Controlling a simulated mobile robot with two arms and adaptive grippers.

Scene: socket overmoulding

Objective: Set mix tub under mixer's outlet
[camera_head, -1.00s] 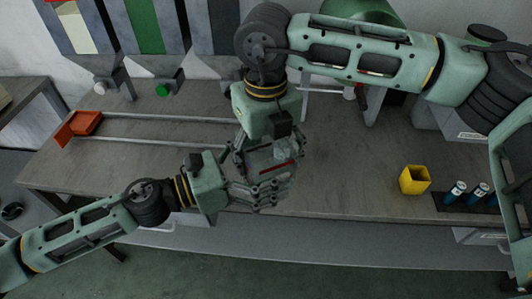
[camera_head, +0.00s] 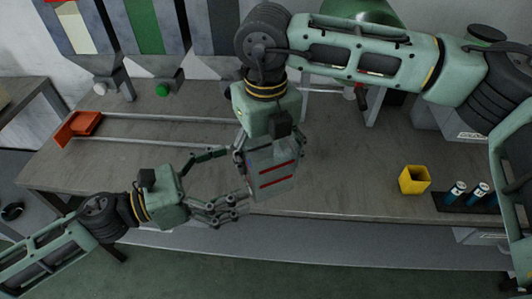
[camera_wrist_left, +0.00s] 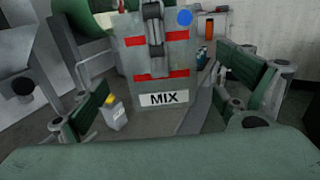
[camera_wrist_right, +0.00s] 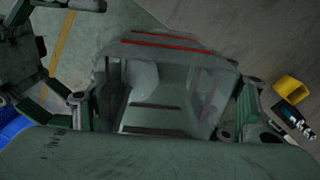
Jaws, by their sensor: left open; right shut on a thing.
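The mix tub (camera_head: 272,176) is a grey box with red stripes, held above the front edge of the bench. It also shows in the left wrist view (camera_wrist_left: 182,57), with a "MIX" label, and its open inside shows in the right wrist view (camera_wrist_right: 150,82). My right gripper (camera_head: 268,150) points down and is shut on the tub. My left gripper (camera_head: 236,178) is open and empty, just left of the tub, fingers pointing at it. The mixer's green drum (camera_head: 362,12) is at the top behind my right arm; its outlet cannot be made out clearly.
A yellow cup (camera_head: 414,180) and a dark rack of blue bottles (camera_head: 467,203) stand on the right of the bench. An orange tray (camera_head: 78,127) lies at the far left beside metal rails. Hoppers with spouts (camera_head: 163,88) hang behind.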

